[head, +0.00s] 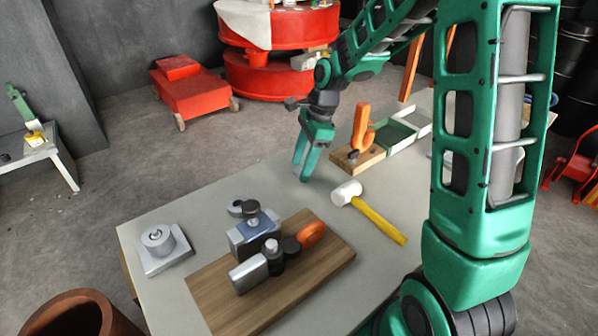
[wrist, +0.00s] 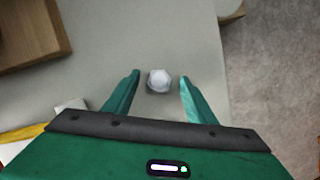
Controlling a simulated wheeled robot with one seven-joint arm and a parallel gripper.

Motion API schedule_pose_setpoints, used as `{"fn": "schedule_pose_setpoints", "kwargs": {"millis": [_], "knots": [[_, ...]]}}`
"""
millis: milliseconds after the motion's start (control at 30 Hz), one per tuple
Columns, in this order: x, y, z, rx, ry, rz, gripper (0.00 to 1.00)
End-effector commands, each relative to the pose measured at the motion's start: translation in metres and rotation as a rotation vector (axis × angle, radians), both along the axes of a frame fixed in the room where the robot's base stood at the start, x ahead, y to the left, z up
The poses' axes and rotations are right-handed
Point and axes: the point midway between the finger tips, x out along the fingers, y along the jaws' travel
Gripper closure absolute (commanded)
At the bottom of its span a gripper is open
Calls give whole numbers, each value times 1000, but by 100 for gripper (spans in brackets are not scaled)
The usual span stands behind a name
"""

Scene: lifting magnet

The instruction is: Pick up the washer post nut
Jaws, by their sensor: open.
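A small pale grey hex nut (wrist: 159,80), which I take for the washer post nut, sits on the table in the wrist view. My green gripper (wrist: 160,82) is open, with one finger on each side of the nut and a visible gap to both. In the head view my gripper (head: 304,172) points down over the far side of the table; I cannot make out the nut there. A grey square plate with a round washer and a short post (head: 158,240) stands at the table's left corner.
A wooden board (head: 205,295) with a metal clamp assembly (head: 256,236) lies at the front. A white-headed mallet (head: 347,193) with a yellow handle lies right of my gripper. A wooden block with an orange handle (head: 361,128) stands behind it. The table edge is near the nut.

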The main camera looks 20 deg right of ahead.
Motion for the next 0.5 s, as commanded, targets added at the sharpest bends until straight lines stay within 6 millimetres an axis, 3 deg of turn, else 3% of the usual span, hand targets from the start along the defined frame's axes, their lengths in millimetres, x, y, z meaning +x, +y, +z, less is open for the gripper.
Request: {"fn": "schedule_pose_setpoints", "kwargs": {"millis": [133, 300, 500], "knots": [[0, 0, 0, 0, 0, 0, 52], [0, 0, 0, 0, 0, 0, 92], [0, 0, 0, 0, 0, 0, 94]]}}
